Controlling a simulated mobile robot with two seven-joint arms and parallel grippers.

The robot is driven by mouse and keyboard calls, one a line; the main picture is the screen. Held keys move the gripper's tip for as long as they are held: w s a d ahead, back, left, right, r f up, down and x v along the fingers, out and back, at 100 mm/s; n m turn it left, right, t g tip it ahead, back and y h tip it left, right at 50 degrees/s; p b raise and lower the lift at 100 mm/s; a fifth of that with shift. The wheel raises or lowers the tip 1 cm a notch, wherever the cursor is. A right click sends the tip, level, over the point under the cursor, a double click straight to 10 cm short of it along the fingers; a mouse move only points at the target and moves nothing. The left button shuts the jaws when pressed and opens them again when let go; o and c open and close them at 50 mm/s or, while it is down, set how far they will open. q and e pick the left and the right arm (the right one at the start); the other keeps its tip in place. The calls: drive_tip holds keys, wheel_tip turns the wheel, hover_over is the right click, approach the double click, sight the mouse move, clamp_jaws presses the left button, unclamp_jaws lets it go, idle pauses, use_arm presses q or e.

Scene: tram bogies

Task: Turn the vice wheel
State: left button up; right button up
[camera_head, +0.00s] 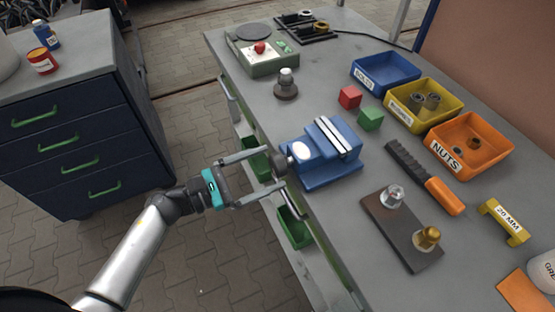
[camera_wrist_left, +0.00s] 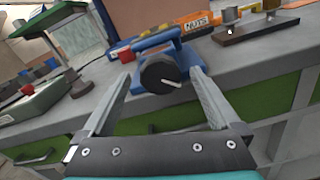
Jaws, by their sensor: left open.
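The blue vice (camera_head: 330,155) stands at the left edge of the grey workbench, with silver jaw tops. Its dark round wheel (camera_wrist_left: 158,74) faces my left wrist camera and has a pale handle rod across its lower right. In the head view the wheel (camera_head: 280,164) is small and partly hidden near the fingertips. My left gripper (camera_head: 273,169) is open, its two long grey fingers pointing at the vice. In the left wrist view the fingers (camera_wrist_left: 160,75) appear on either side of the wheel, with gaps showing. I cannot tell whether the tips reach around it. My right gripper is out of view.
Red (camera_head: 350,97) and green (camera_head: 370,119) cubes lie behind the vice. Blue (camera_head: 398,84), yellow (camera_head: 440,125) and orange (camera_head: 490,165) bins line the back. A brown plate (camera_head: 400,235) with fittings lies to the right. Green bins (camera_head: 294,230) hang below the bench edge.

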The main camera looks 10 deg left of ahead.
sight(273, 167)
use_arm(q)
drive_tip(key=shift+x, duration=1.6)
drive_tip(key=c, duration=1.4)
